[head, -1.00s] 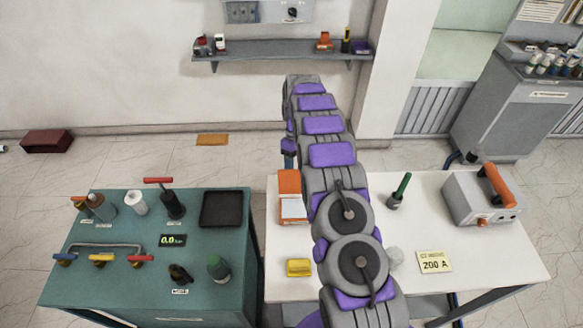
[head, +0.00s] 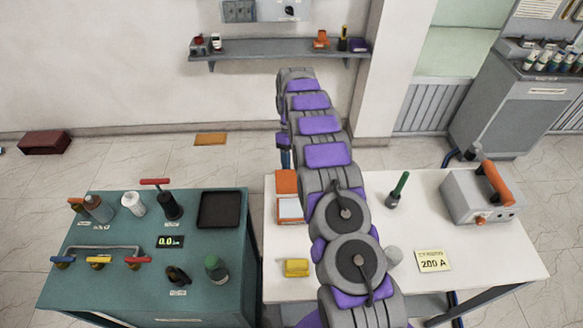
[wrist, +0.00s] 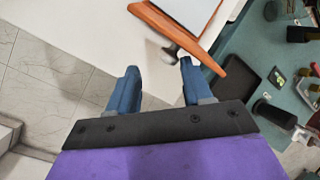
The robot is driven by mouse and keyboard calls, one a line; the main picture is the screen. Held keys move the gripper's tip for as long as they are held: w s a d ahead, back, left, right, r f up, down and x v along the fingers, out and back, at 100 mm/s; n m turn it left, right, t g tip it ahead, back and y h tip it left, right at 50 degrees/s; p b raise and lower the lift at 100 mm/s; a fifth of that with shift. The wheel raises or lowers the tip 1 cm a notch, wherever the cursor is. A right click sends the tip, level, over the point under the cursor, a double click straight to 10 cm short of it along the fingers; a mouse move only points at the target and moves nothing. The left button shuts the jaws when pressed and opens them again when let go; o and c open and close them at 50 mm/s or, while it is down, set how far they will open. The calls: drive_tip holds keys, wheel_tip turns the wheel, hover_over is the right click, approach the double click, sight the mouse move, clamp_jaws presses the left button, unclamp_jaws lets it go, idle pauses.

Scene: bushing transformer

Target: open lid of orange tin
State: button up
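The orange tin (head: 290,209) is on the white table, just left of my arm in the head view. An orange panel (head: 286,181), seemingly its lid, stands at the far side of a pale area. In the wrist view the panel (wrist: 210,57) shows as a long orange strip beside a pale surface (wrist: 190,10), with a dark knob-like part by it. Whether the lid is fully open I cannot tell. My gripper (wrist: 158,70) is open and empty, its blue fingertips apart and close to the orange strip. In the head view my arm mostly hides the gripper.
A yellow block (head: 297,268) is on the white table in front of the tin. A green-handled tool (head: 398,190) and a grey case (head: 480,198) are to the right. The teal cabinet (head: 130,270), left, holds bottles, levers and a black tray (head: 219,209).

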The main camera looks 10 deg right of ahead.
drive_tip(key=shift+s+p+v, duration=0.1)
drive_tip(key=shift+p+v, duration=0.8)
drive_tip(key=shift+v, duration=0.35)
drive_tip(key=shift+s+p+v, duration=0.15)
drive_tip(key=shift+p+v, duration=0.7)
drive_tip(key=shift+v, duration=0.45)
drive_tip(key=shift+d+r, duration=0.1)
